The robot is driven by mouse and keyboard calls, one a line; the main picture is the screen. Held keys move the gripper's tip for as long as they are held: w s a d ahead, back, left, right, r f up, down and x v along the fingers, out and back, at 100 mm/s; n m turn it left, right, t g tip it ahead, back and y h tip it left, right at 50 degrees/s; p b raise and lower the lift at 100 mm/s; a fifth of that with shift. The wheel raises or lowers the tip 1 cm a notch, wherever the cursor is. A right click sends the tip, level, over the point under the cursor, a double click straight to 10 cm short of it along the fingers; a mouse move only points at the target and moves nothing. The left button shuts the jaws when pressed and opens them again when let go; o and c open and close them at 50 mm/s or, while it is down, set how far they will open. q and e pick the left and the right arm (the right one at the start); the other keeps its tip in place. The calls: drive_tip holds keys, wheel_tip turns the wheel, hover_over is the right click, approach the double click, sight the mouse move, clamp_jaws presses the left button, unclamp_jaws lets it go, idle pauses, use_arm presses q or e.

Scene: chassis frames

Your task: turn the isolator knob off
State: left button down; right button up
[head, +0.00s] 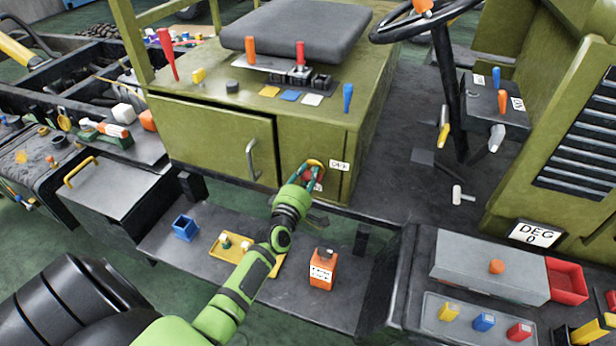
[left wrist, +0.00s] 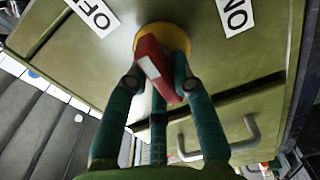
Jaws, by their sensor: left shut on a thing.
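The isolator knob is a red grip (left wrist: 155,66) with a pale mark, on a yellow round base (left wrist: 183,40) on the olive cabinet face. An OFF label (left wrist: 92,15) and an ON label (left wrist: 236,14) are on the panel to either side of it in the left wrist view. My left gripper (left wrist: 160,78) is shut on the red grip, its fingers around it. In the head view the left gripper (head: 313,172) reaches the cabinet front and mostly hides the knob. The right gripper is not in view.
A metal door handle (head: 252,160) stands out left of the knob. Below is a dark shelf with a blue bin (head: 185,228), a yellow tray (head: 219,244) and an orange bottle (head: 323,270). A seat (head: 297,32) and several levers are above.

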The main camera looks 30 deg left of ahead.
use_arm(q)
drive_tip(key=shift+n, duration=0.6)
drive_tip(key=c, duration=1)
unclamp_jaws()
drive_tip(key=shift+c, duration=0.2)
drive_tip(key=v, duration=1.2)
